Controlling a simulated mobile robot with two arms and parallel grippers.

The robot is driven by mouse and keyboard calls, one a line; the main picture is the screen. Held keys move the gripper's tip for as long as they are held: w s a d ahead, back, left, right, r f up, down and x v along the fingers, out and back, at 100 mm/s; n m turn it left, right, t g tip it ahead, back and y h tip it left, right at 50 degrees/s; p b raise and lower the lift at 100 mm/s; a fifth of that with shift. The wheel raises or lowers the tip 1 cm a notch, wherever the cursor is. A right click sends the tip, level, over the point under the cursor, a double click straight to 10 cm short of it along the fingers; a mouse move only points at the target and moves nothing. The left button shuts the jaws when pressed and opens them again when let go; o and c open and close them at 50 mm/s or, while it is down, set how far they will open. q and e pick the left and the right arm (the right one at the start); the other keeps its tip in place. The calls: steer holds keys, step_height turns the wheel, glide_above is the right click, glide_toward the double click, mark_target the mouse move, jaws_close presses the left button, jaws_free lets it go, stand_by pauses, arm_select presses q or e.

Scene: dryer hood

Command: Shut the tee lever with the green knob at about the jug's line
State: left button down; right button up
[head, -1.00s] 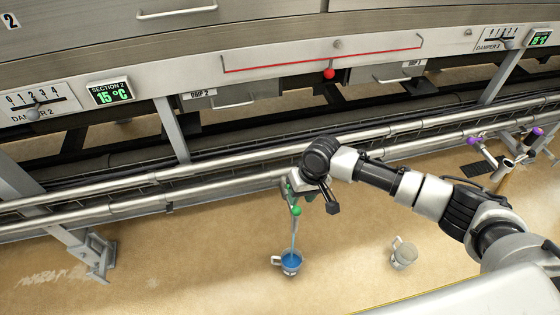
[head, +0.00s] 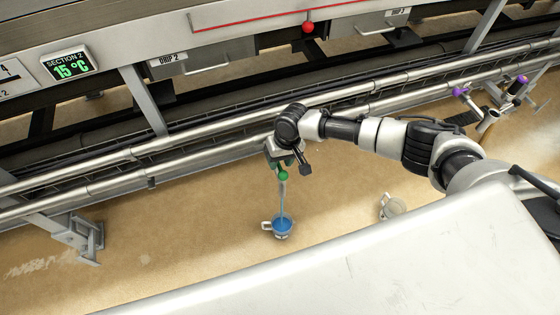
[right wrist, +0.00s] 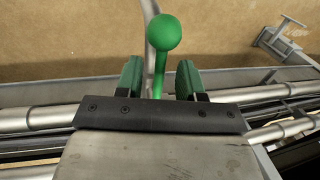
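The green knob (head: 283,176) on its green lever stands at the pipe tee, above the jug. The knob (right wrist: 163,33) shows close in the right wrist view, with its stem running down between my fingers. My right gripper (head: 280,158) is at the lever; in the right wrist view its green fingers (right wrist: 158,78) stand apart on both sides of the stem, with gaps showing. A pale stream (head: 282,203) falls past the knob into the jug (head: 282,234), which holds blue liquid on the floor. The tee's body is mostly hidden by my gripper. My left gripper is out of view.
Steel pipes (head: 110,163) run along the machine behind the lever. Another jug (head: 392,206) stands on the floor to the right. Purple-knobbed levers (head: 460,91) are at the far right. A red knob (head: 308,27) hangs above.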

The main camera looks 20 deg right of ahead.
steer(key=shift+f, duration=0.2)
jaws_close()
stand_by(0.3)
steer(key=shift+r, duration=0.1)
